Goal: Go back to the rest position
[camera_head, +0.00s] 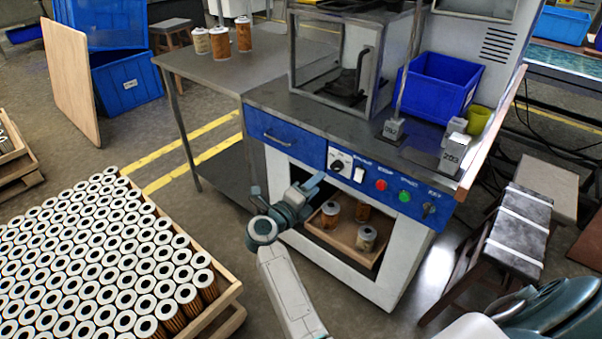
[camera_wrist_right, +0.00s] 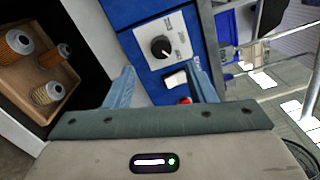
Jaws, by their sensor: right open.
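My right gripper (camera_head: 304,189) is in front of the machine's blue control panel (camera_head: 409,187), near its left part and above the open lower bay. In the right wrist view, its two blue-grey fingers stand apart, with nothing held between them, and it also shows there (camera_wrist_right: 162,80). The black knob (camera_head: 338,166) and a white switch lie beyond the fingers. A wooden tray (camera_head: 352,255) in the bay holds three filter cartridges, one of them the front left cartridge (camera_head: 330,214). My left gripper is not in view.
A large wooden crate (camera_head: 226,296) of upright cartridges fills the lower left. Three cartridges stand on the grey side table (camera_head: 228,72). A blue bin (camera_head: 440,84) sits on the machine top. A stool (camera_head: 519,230) stands at right. Floor between crate and machine is clear.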

